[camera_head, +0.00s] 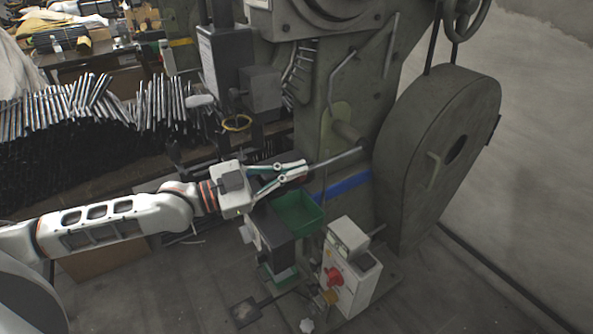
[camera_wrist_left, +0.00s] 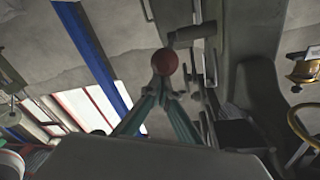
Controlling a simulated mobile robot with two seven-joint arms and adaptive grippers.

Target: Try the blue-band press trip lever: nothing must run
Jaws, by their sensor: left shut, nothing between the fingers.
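The blue-band press (camera_head: 352,85) is a large grey-green machine with a blue band (camera_head: 345,185) low on its body. A grey trip lever (camera_head: 338,158) sticks out from it toward the left. My left gripper (camera_head: 304,171) is shut and empty at the lever's free end. In the left wrist view, a red ball knob (camera_wrist_left: 165,61) appears just beyond the closed fingertips (camera_wrist_left: 163,88); I cannot tell whether they touch it. My right gripper is not in view.
A control box (camera_head: 350,275) with a red knob (camera_head: 334,277) stands below right. A green bin (camera_head: 297,212) sits below my gripper. A large wheel guard (camera_head: 430,150) is at right. Many metal rods (camera_head: 60,110) fill the left. Floor is clear at right.

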